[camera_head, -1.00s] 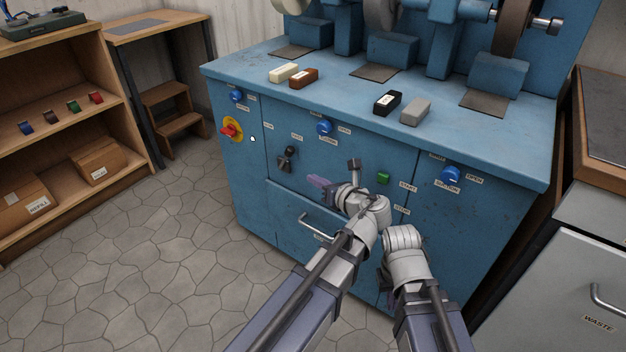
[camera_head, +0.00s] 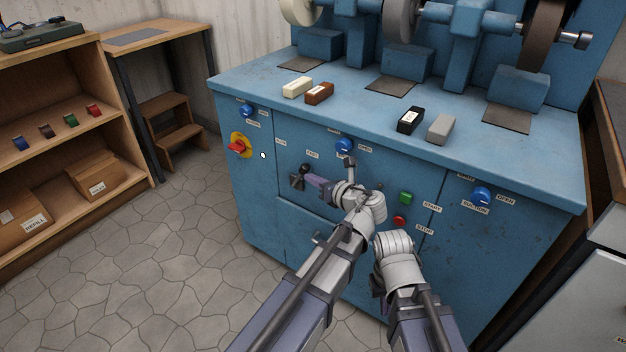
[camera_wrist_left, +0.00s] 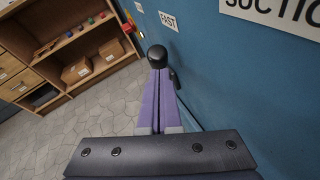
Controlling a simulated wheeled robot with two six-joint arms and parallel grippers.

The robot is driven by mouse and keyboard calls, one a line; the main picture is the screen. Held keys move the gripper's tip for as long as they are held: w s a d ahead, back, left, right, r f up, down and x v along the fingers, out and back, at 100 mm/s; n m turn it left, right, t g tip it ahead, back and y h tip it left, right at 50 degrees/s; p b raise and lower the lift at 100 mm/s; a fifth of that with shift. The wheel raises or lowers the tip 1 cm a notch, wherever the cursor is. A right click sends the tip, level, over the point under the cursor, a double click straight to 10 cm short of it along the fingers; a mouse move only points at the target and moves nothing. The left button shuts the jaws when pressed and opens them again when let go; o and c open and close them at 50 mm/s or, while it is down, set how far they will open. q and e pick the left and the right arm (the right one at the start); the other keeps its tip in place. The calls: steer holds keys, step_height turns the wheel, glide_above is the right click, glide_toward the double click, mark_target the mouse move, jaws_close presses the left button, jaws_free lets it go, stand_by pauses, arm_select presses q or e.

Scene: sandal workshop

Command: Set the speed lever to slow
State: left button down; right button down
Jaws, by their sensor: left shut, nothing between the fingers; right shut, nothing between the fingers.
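The speed lever (camera_head: 296,182) is on the blue cabinet front, below the FAST label (camera_head: 312,155); it has a round black knob (camera_head: 305,169). My left gripper (camera_head: 310,179) is shut and empty, its purple fingers pointing left with the tips right at the lever. In the left wrist view the shut fingertips (camera_wrist_left: 158,72) reach a black round knob (camera_wrist_left: 157,53) near the panel; whether they touch it is unclear.
A green START button (camera_head: 406,198) and a red STOP button (camera_head: 400,221) are right of my left gripper. Blue knobs (camera_head: 345,146) and a red-yellow switch (camera_head: 238,147) are on the cabinet front. A drawer is below the lever. Open floor (camera_head: 150,260) is at left.

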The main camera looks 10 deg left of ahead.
mark_target(307, 167)
arm_select(q)
steer(key=shift+r, duration=0.1)
steer(key=shift+w+a+r+p, duration=0.15)
steer(key=shift+a+r+p, duration=0.35)
steer(key=shift+p, duration=0.1)
steer(key=r+p, duration=0.1)
steer(key=p, duration=0.1)
steer(key=a+r+h+p, duration=0.1)
steer(key=shift+w+g+p, duration=0.25)
steer(key=shift+g+p, duration=0.05)
steer(key=shift+p, duration=0.05)
steer(key=w+a+g+h+p, duration=0.1)
steer(key=a+p, duration=0.1)
steer(key=p, duration=0.1)
steer(key=w+a+n+h+p, duration=0.1)
steer(key=a+h+p, duration=0.1)
steer(key=a+p, duration=0.1)
steer(key=w+a+g+h+p, duration=0.1)
steer(key=a+h+p, duration=0.1)
steer(key=a+p, duration=0.1)
steer(key=shift+a+r+n+g, duration=0.1)
steer(key=shift+r+n+g, duration=0.2)
steer(key=shift+a, duration=0.15)
